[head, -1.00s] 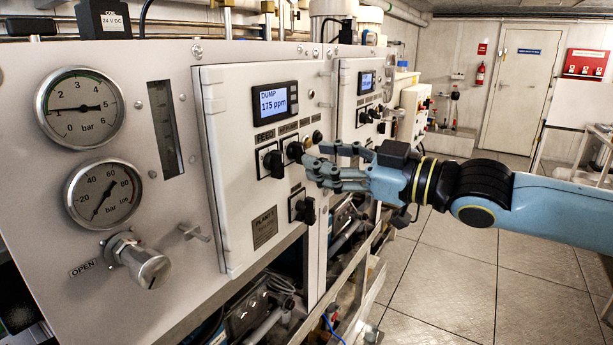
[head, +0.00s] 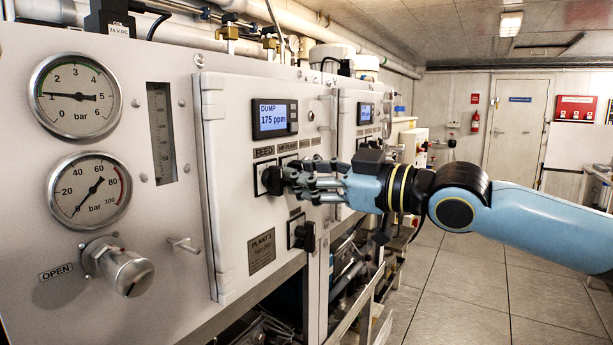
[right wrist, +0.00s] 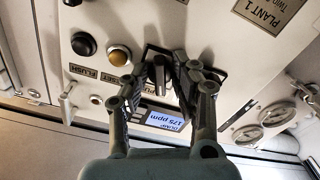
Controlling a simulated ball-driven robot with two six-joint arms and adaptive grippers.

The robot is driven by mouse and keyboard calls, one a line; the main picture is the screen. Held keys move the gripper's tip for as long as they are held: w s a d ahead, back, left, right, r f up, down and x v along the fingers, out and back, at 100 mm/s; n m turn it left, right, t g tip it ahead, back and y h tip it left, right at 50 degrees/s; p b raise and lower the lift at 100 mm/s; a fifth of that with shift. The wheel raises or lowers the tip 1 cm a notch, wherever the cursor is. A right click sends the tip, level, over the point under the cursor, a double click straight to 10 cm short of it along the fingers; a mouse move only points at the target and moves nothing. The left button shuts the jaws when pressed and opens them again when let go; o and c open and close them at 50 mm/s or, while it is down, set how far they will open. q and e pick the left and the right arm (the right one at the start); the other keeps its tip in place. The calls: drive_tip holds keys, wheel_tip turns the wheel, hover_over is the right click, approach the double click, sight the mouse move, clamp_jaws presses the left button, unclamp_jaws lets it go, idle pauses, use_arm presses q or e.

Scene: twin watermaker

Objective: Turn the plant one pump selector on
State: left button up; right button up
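The plant one panel (head: 232,200) carries a display reading "DUMP 175 ppm" (head: 271,119). Below it, a black selector (head: 270,180) sits under the FEED label (head: 264,151). The selector beside it, right of FEED, is mostly hidden behind my right gripper's fingers. My right gripper (head: 296,178) is at the panel in front of these selectors. In the right wrist view its fingers (right wrist: 162,78) are spread, with a dark selector handle (right wrist: 158,70) between the tips. I cannot tell whether they touch it. My left gripper is not in view.
A lower black selector (head: 302,235) is beside the PLANT 1 label (head: 262,250). An amber button (right wrist: 120,56) and a black button (right wrist: 83,44) are beside the fingers. Gauges (head: 75,96) and a valve knob (head: 125,270) are at left. The floor at right is clear.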

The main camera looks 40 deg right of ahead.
clamp_jaws()
drive_tip(key=m+p, duration=0.1)
drive_tip(key=m, duration=0.4)
drive_tip(key=shift+p, duration=0.35)
drive_tip(key=shift+o, duration=1.9)
unclamp_jaws()
